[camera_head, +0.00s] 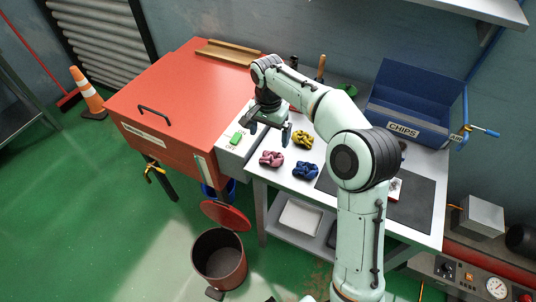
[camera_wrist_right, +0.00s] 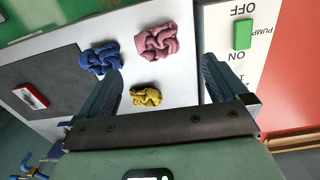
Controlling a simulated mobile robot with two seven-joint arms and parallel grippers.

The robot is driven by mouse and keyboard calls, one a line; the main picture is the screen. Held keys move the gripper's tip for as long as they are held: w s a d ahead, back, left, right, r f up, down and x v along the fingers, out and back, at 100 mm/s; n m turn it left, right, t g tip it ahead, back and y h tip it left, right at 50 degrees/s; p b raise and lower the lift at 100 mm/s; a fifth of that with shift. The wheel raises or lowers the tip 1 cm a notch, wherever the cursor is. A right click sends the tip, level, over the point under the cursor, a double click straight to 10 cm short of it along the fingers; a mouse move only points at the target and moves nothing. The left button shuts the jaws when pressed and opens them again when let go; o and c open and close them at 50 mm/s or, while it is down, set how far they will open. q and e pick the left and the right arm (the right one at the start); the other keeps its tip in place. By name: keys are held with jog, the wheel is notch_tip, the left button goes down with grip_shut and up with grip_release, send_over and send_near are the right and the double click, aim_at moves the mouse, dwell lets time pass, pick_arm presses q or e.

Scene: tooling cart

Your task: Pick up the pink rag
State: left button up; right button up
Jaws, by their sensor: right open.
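The pink rag (camera_head: 271,158) lies crumpled on the white top of the cart, near its front left edge. It also shows in the right wrist view (camera_wrist_right: 157,43), beyond and between the two fingers. My right gripper (camera_head: 268,134) is open and empty, above the cart top and a little behind the rag. Its fingers (camera_wrist_right: 162,65) are apart from the rag. A yellow rag (camera_head: 303,140) and a blue rag (camera_head: 305,171) lie close to the pink one, to its right. My left gripper is not in view.
A panel with a green switch (camera_head: 237,138) is left of the rags, beside a red cabinet (camera_head: 180,95). A blue bin marked CHIPS (camera_head: 410,115) stands at the back right. A dark mat (camera_head: 415,205) lies at right. An open red bucket (camera_head: 219,262) stands on the floor.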

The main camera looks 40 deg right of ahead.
send_over(271, 156)
notch_tip(271, 156, down, 5)
jog(key=shift+s+a+r+b, duration=0.1)
jog(key=shift+b, duration=0.2)
jog(key=shift+f, duration=0.55)
jog(key=f, duration=0.5)
jog(key=shift+d, duration=0.2)
jog(key=c, duration=0.9)
